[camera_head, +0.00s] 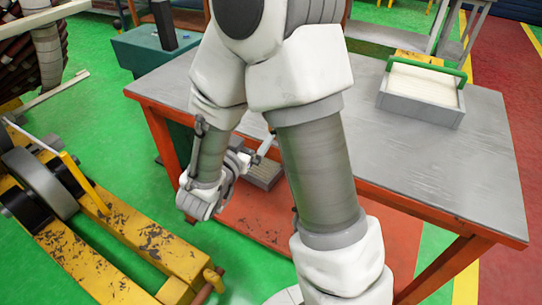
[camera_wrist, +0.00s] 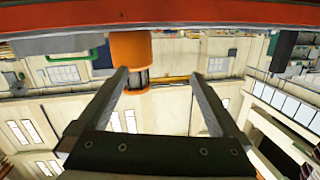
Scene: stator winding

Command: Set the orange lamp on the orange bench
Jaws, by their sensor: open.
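An orange lamp (camera_wrist: 130,47) shows as an orange cylinder with a dark caged end at the top of the wrist view, where the room appears upside down. My gripper (camera_wrist: 158,76) is open and nothing shows held between its fingers. The lamp lies past the fingertips, nearer the left finger, which overlaps its edge; I cannot tell if they touch. In the head view the gripper (camera_head: 262,150) is small, beside the front edge of the orange bench (camera_head: 430,155), which has a grey top. The lamp is not visible in the head view.
A grey tray with a green handle (camera_head: 422,92) stands on the bench's back right. A yellow machine frame (camera_head: 100,240) stands at the left. Much of the grey top is bare; my arm hides part of it.

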